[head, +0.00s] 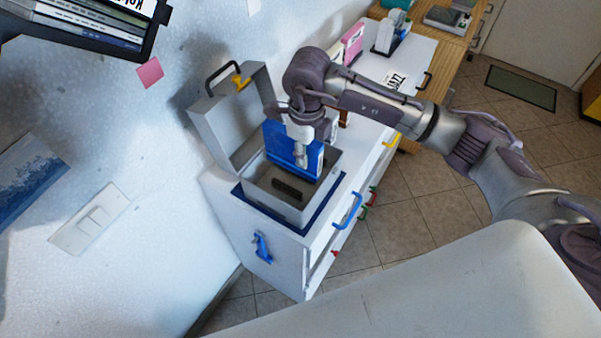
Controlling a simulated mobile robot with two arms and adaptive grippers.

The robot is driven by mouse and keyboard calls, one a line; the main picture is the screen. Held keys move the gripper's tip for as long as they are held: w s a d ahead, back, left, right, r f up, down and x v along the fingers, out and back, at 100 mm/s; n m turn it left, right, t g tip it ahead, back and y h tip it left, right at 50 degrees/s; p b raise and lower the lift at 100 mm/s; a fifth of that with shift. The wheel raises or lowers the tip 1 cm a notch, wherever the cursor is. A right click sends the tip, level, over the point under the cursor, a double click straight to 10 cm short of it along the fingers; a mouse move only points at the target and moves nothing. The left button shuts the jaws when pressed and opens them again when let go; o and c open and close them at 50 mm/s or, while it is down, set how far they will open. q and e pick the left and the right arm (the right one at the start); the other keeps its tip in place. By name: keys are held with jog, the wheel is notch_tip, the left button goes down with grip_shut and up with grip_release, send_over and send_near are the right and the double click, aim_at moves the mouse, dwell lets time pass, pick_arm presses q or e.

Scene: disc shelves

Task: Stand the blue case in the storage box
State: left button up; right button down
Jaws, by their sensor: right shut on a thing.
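The blue case (280,146) is upright, held by my right gripper (301,155), which comes down from above and is shut on it. The case is over the grey storage box (266,194), and its lower part looks to be within the opening. I cannot tell whether it touches the box floor. The box stands on the white cabinet with its lid (225,122) open toward the wall. A dark block (289,188) shows inside the box at the front. My left gripper is not in view.
The white cabinet (262,275) has coloured drawer handles, with a blue one (348,211) at the front. Further back stand a pink case (353,43) and a JAZZ label (395,79). A shelf of cases (90,28) hangs upper left. Tiled floor lies right of the cabinet.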

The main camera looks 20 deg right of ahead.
aim_at(305, 172)
notch_tip(305, 172, down, 3)
jog(key=shift+f+p, duration=0.1)
jog(key=shift+p, duration=0.2)
notch_tip(305, 172, down, 3)
jog(key=shift+r+p, duration=0.1)
jog(key=shift+p, duration=0.4)
jog(key=shift+f, duration=0.35)
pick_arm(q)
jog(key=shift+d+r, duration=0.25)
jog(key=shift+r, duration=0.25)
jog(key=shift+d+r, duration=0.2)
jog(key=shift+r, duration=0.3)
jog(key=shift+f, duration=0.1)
pick_arm(e)
jog(key=shift+f, duration=0.15)
jog(key=shift+f+b, duration=0.15)
jog(key=shift+b, duration=0.15)
jog(key=c, duration=1)
grip_release()
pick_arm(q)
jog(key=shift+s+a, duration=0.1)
